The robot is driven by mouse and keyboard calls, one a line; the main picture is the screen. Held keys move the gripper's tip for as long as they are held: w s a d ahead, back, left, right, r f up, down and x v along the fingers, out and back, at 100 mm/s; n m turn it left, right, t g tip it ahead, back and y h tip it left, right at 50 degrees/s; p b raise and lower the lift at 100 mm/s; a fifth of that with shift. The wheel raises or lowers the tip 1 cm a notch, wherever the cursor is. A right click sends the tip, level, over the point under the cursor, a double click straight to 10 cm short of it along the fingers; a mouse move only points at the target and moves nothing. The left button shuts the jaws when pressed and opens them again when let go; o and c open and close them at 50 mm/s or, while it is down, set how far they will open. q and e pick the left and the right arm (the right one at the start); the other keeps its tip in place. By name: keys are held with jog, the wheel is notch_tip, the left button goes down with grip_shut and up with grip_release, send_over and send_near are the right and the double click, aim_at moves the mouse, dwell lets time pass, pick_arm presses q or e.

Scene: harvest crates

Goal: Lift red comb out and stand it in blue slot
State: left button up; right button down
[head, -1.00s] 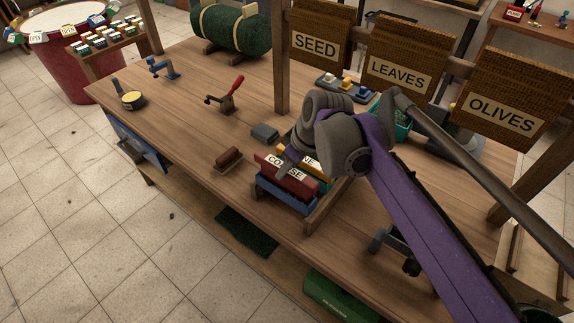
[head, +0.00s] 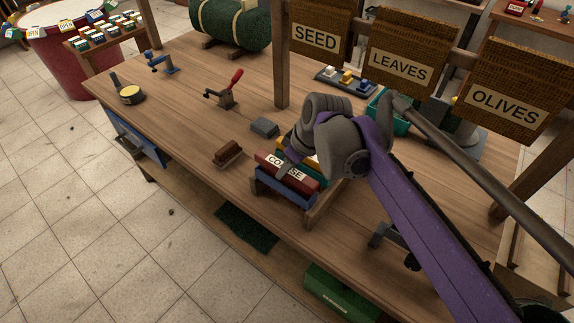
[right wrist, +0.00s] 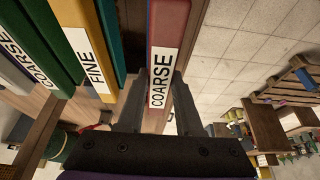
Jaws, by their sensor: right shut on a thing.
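The red comb (head: 297,180), a flat block with a white COARSE label, is at the front of a small rack on the workbench. My right gripper (head: 284,169) is shut on it from above; in the right wrist view the red comb (right wrist: 162,40) is between the two fingers (right wrist: 160,100). The blue slot (head: 285,195) shows directly below and in front of the comb. I cannot tell how deep the comb sits in it. A yellow block labelled FINE (right wrist: 88,45) and a green block (right wrist: 45,40) stand beside it, apart from the fingers. My left gripper is not in view.
A brown brush (head: 228,153) and a grey block (head: 265,128) lie left of the rack. A red-handled clamp (head: 226,92) stands farther back. Signs hang behind: SEED (head: 316,38), LEAVES (head: 402,66), OLIVES (head: 508,103). The bench's left part is mostly clear.

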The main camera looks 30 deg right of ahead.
jog(key=shift+f+b, duration=0.45)
jog(key=shift+f, duration=0.4)
jog(key=c, duration=0.5)
grip_release()
jog(key=p+v, duration=0.1)
jog(key=v, duration=0.9)
jog(key=shift+s+r+p, duration=0.1)
jog(key=shift+r+p, duration=0.3)
jog(key=s+a+f+m+t+h+p, duration=0.1)
jog(key=s+a+f+m+p, duration=0.3)
jog(key=s+a+f+p, duration=0.3)
jog(key=s+a+f, duration=0.1)
jog(key=s+f, duration=0.3)
jog(key=f, duration=0.1)
jog(key=shift+a+h, duration=0.3)
jog(key=shift+h, duration=0.1)
